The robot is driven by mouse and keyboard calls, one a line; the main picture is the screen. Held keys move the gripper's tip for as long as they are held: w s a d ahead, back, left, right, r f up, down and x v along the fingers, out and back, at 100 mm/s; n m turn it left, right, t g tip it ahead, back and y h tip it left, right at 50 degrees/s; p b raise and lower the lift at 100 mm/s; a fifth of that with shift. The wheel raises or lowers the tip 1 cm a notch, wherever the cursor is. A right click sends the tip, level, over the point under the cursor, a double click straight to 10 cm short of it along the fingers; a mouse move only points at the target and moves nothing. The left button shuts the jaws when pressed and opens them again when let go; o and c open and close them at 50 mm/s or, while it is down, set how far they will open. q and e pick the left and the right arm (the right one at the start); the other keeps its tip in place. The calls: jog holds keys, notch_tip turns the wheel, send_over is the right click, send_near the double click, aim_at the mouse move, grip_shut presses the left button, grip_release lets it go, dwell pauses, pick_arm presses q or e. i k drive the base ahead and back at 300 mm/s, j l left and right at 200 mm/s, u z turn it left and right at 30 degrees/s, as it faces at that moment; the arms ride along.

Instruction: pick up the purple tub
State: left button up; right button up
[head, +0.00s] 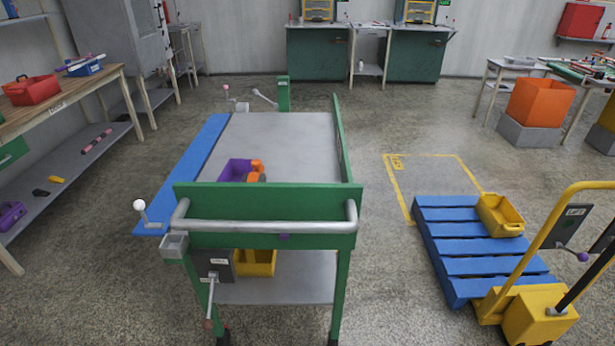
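A purple tub (235,169) sits on the grey top of the green cart (265,197), close behind the cart's near green end board. The board hides the tub's lower front part. An orange object (257,166) is at the tub's right side; I cannot tell whether it is in the tub or beside it. Another purple item (11,214), perhaps also a tub, lies on the lower shelf of the bench at the far left. Neither of my grippers is in view.
The cart has a grey push handle (265,226), a blue side flap (186,172) and a yellow bin (256,263) on its lower shelf. A blue pallet (470,243) with a yellow tub (500,215) and a yellow pallet truck (545,310) stand right. Floor between is clear.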

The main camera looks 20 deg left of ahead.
aim_at(234, 169)
jog(key=j+z, duration=0.35)
jog(key=j, duration=0.15)
jog(key=j+z, duration=0.3)
jog(key=j, duration=0.15)
jog(key=k+j+z, duration=0.15)
jog(key=j+z, duration=0.2)
jog(key=k+j+z, duration=0.3)
jog(key=j, duration=0.25)
jog(key=i+j, duration=0.05)
jog(key=i, duration=0.05)
